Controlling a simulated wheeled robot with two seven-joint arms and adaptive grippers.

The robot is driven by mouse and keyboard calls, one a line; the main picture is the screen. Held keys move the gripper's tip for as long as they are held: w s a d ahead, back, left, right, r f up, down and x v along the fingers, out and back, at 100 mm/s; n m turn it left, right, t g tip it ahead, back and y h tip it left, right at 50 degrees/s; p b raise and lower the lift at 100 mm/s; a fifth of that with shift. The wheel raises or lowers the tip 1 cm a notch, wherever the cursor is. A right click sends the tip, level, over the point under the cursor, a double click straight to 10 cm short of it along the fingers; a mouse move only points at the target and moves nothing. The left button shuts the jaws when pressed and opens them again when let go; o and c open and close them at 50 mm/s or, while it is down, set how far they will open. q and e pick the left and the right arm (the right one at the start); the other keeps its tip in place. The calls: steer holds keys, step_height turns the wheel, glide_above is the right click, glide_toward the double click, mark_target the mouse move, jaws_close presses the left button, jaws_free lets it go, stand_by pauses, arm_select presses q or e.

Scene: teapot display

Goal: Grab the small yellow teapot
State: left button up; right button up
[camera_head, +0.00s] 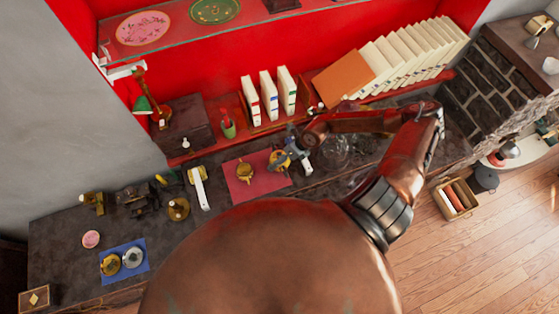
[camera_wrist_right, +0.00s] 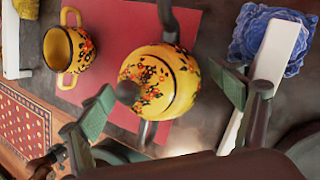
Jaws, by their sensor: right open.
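The small yellow teapot (camera_head: 279,161) with a floral pattern stands on a red mat (camera_head: 240,187) on the dark counter. In the right wrist view the teapot (camera_wrist_right: 175,70) fills the middle, with a dark round knob toward the camera. My right gripper (camera_head: 297,156) is open beside the teapot, close over the mat's right part. In the wrist view the open fingers of this gripper (camera_wrist_right: 168,95) appear on either side of the teapot; whether they touch it I cannot tell. My left gripper is not in view.
A yellow two-handled cup (camera_wrist_right: 60,47) stands on the mat to the teapot's left. A blue crumpled-looking object (camera_wrist_right: 272,38) lies on the right in the wrist view. White books (camera_head: 268,95) stand on the shelf behind. A blue mat (camera_head: 124,262) with items lies front left.

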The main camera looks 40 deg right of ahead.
steer(key=c, duration=1.4)
steer(key=shift+c, duration=0.3)
steer(key=shift+r, duration=0.1)
